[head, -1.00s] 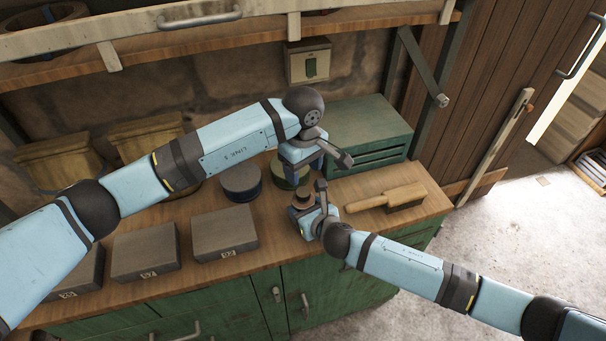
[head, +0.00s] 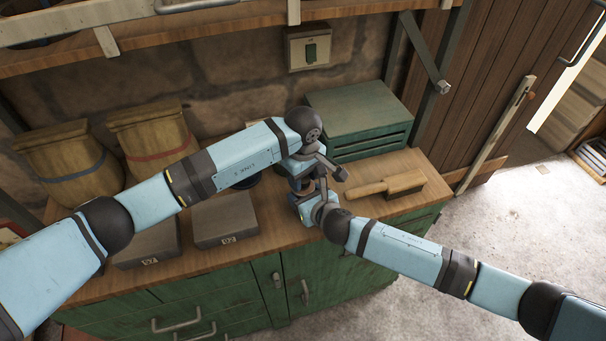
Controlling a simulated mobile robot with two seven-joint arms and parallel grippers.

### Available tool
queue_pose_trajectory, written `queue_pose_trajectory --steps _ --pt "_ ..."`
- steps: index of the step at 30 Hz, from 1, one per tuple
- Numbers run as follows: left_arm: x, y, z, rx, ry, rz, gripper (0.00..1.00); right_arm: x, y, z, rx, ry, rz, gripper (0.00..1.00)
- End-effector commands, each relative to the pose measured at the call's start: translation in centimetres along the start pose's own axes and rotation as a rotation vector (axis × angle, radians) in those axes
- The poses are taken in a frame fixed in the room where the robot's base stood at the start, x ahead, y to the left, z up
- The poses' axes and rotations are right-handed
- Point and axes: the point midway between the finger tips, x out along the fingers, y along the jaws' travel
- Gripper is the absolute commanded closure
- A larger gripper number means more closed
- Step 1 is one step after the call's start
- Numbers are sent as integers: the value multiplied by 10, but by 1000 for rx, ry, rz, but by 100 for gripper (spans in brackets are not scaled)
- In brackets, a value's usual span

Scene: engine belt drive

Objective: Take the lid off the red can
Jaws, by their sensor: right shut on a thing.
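The red can (head: 305,187) stands at the front middle of the workbench, a small reddish-brown part of it showing between my two grippers. My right gripper (head: 304,196) is shut on it from the front right. My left gripper (head: 310,178) is directly above the can, pointing down. Its fingers are largely hidden by its own wrist and the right hand, so I cannot tell whether it is open or touches the lid. The lid cannot be made out separately.
A wooden brush (head: 388,184) lies right of the grippers, with a green metal box (head: 360,112) behind it. Dark blocks (head: 226,219) sit at the front left. Two sacks (head: 158,140) stand at the back left. A dark blue can (head: 248,183) is mostly hidden behind my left arm.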

Motion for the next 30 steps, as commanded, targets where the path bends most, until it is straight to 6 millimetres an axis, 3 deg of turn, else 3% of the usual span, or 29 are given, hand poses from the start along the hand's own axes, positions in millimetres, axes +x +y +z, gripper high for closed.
queue_pose_trajectory --steps 1,4,5,10,18,26,27,30 --pt "0 0 0 0 0 0 67 0 0 0 0 0 0 100" --pt "0 0 0 0 0 0 90 0 0 0 0 0 0 100" --pt "0 0 0 0 0 0 91 0 0 0 0 0 0 100" --pt "0 0 0 -21 0 0 91 0 0 0 0 0 0 100" --pt "-1 0 -1 -283 1 0 91 0 0 0 0 0 0 100" --pt "0 0 -1 -300 1 0 91 0 0 0 0 0 0 100" --pt "0 0 -1 -300 1 0 60 0 0 0 0 0 0 100" --pt "0 0 -1 -300 1 0 37 0 0 0 0 0 0 100"
